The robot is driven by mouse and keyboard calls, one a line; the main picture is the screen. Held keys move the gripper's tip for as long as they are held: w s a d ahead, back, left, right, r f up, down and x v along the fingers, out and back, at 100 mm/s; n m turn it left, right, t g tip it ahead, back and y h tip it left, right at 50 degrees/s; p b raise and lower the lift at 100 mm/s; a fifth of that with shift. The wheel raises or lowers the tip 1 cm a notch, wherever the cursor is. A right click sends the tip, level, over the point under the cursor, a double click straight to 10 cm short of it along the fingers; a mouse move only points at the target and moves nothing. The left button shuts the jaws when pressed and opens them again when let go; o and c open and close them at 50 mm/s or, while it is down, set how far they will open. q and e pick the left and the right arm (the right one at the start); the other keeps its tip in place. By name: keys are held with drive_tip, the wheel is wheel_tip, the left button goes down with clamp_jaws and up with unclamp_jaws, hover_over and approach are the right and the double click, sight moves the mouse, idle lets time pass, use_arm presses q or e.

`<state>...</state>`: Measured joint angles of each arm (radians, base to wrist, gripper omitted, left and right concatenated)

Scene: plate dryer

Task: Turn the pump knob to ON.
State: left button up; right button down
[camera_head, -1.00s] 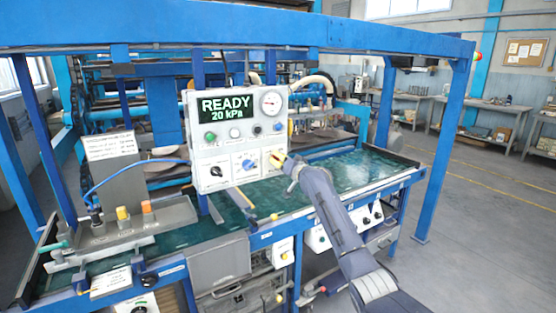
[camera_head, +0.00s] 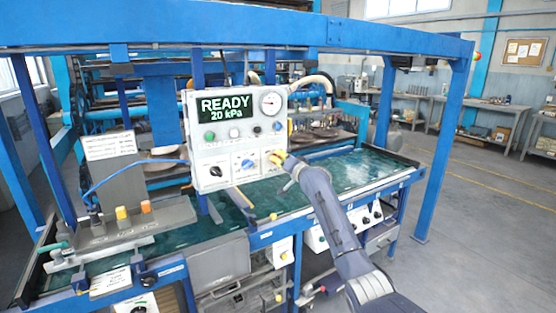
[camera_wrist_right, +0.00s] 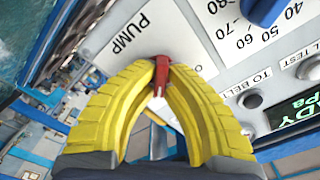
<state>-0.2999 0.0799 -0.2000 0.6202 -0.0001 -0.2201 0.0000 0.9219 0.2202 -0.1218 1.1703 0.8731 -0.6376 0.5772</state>
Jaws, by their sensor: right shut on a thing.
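The control panel (camera_head: 212,148) is a light grey box with a display reading READY 20 kPa. The pump knob (camera_wrist_right: 161,75) shows red between the yellow fingertips in the right wrist view, just below the PUMP label (camera_wrist_right: 130,35). My right gripper (camera_wrist_right: 160,70) is shut on the pump knob. In the head view my right gripper (camera_head: 278,158) is at the lower right of the panel and covers the knob. The knob's ON and OFF marks are not readable. My left gripper is not in view.
A blue selector knob (camera_head: 246,163) and a black knob (camera_head: 216,171) sit left of the gripper on the panel. A round gauge (camera_head: 270,102) is above. The green table (camera_head: 350,170) stretches behind my arm. A blue beam (camera_head: 240,28) crosses overhead.

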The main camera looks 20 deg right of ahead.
drive_tip(key=c, duration=1.5)
unclamp_jaws()
drive_tip(key=shift+o, duration=0.2)
drive_tip(key=v, duration=1.2)
